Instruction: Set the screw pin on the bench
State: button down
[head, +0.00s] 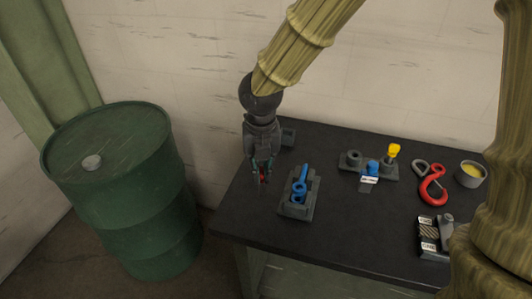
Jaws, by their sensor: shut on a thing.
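My gripper (262,172) points down over the left end of the dark bench (330,143). The pin is left of the grey holder with the blue part. I cannot tell for sure whether it touches the bench top.
A grey holder (296,211) with a blue part (300,184) stands right of my gripper. Further right are a block with blue and yellow pieces (393,151), a red hook (433,187), a grey cup (470,174) and a labelled tray (428,234). A green drum (120,190) stands left.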

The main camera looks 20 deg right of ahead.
jog(key=w+d+f+p, duration=0.2)
jog(key=w, duration=0.3)
jog(key=w+d+f+p, duration=0.1)
jog(key=w+d+f, duration=0.1)
jog(key=w, duration=0.4)
jog(key=shift+d+f+p, duration=0.35)
jog(key=shift+d+f, duration=0.05)
jog(key=shift+f, duration=0.25)
jog(key=shift+f, duration=0.15)
jog(key=c, duration=1.5)
grip_release()
jog(key=shift+a, duration=0.1)
